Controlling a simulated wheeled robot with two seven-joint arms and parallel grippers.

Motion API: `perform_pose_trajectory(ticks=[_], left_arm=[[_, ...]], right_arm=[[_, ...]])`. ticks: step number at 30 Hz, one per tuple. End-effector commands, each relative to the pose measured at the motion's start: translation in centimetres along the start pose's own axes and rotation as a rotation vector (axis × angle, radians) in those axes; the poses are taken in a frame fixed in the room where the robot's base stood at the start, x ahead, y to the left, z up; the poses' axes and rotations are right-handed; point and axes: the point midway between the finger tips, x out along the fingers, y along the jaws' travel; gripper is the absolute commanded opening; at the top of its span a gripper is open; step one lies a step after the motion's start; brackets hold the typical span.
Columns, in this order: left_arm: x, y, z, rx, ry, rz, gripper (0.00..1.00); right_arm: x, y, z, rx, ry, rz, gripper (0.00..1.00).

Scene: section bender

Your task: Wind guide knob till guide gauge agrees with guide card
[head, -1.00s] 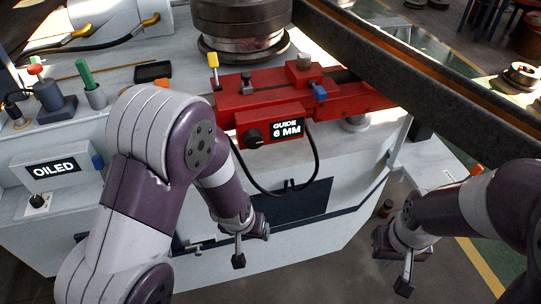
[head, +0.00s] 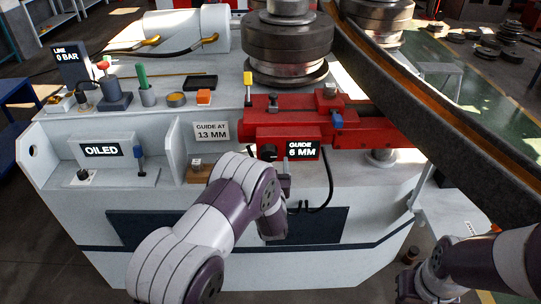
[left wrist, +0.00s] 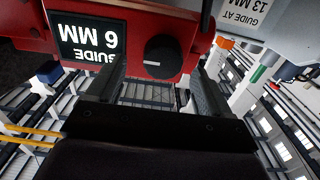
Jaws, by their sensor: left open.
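The guide knob (head: 268,152) is a round black knob on the front of the red guide block. The guide gauge (head: 303,150) to its right reads "GUIDE 6 MM". The guide card (head: 211,131) on the white panel to the left reads "GUIDE AT 13 MM". My left gripper (head: 284,184) is just below the knob and gauge. In the left wrist view my left gripper (left wrist: 160,72) is open, with the knob (left wrist: 163,57) showing between and beyond its fingers, and a white mark on its face. My right gripper (head: 407,286) is low at right, and its jaws are unclear.
A black cable (head: 325,190) loops below the gauge. A long dark beam (head: 430,120) crosses at right. An "OILED" sign (head: 101,149) and a small wooden block (head: 200,171) are at left.

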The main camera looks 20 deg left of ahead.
Motion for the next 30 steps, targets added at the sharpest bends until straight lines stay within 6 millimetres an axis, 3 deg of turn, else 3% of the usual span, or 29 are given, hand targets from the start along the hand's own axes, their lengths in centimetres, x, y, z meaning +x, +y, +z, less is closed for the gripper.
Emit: perform_pose_trajectory(ticks=[6, 15, 16, 21, 30], left_arm=[[2.8, -0.1, 0.0, 0.000, -0.001, -0.002, 0.81], [3.1, 0.0, 0.1, 0.000, -0.002, 0.000, 0.81], [3.1, 0.0, 0.1, 0.000, -0.002, 0.000, 0.77], [3.1, 0.0, 0.1, 0.000, -0.002, 0.000, 0.25], [3.1, -0.1, 0.2, 0.023, -0.002, 0.000, 0.25]], right_arm=[[-0.7, 0.0, -0.1, 0.000, 0.000, 0.000, 0.00], [-0.7, 0.0, -0.1, 0.000, 0.000, 0.000, 0.00], [-0.7, 0.0, -0.1, 0.000, 0.000, 0.000, 0.00], [-0.7, 0.0, -0.1, 0.000, 0.000, 0.000, 0.00], [-0.5, 0.0, -0.1, 0.000, 0.000, 0.000, 0.00]])
